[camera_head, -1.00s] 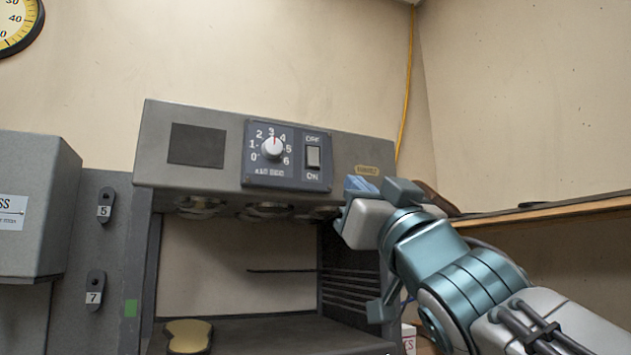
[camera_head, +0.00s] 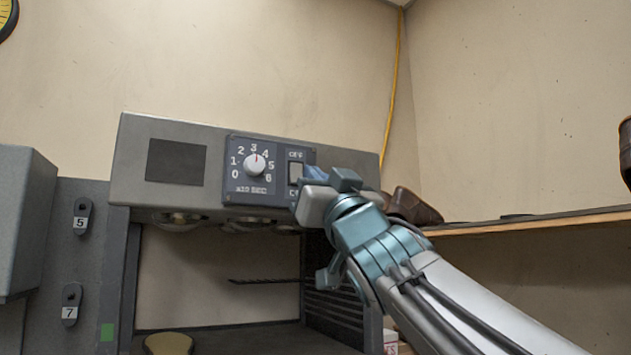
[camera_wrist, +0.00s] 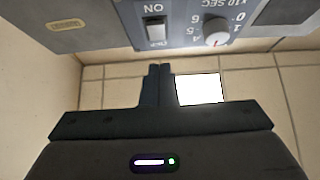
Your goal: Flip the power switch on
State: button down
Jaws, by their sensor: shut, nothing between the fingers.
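The power switch (camera_head: 295,173) is a light grey rocker on the dark control panel (camera_head: 226,180), right of the dial, with OFF marked above and ON below. My gripper (camera_head: 308,176) is at the panel's right edge in the head view and partly covers the ON label. In the wrist view the switch (camera_wrist: 156,32) appears upside down at the top. My gripper's fingers (camera_wrist: 157,70) are together there, with nothing between them, pointing toward the switch and just short of it in the picture. Whether they touch the panel cannot be told.
A white dial knob (camera_head: 254,165) sits just left of the switch. The grey machine housing (camera_head: 130,170) has an open bay beneath. A wooden shelf (camera_head: 540,226) with brown shoes (camera_head: 412,207) is at the right. Numbered tags (camera_head: 80,222) hang at the left.

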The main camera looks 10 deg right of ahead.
jog(key=w, duration=0.2)
jog(key=w+a, duration=0.1)
jog(key=w, duration=0.1)
jog(key=shift+w+a, duration=0.1)
jog(key=shift+w, duration=0.05)
jog(key=shift+f, duration=0.1)
jog(key=shift+w+a+f, duration=0.1)
jog(key=shift+w+f, duration=0.05)
jog(key=shift+w, duration=0.2)
jog(key=shift+s, duration=0.1)
jog(key=b, duration=0.6)
send_near(296, 175)
jog(key=v, duration=0.7)
jog(key=shift+w+f, duration=0.25)
jog(key=shift+f, duration=0.05)
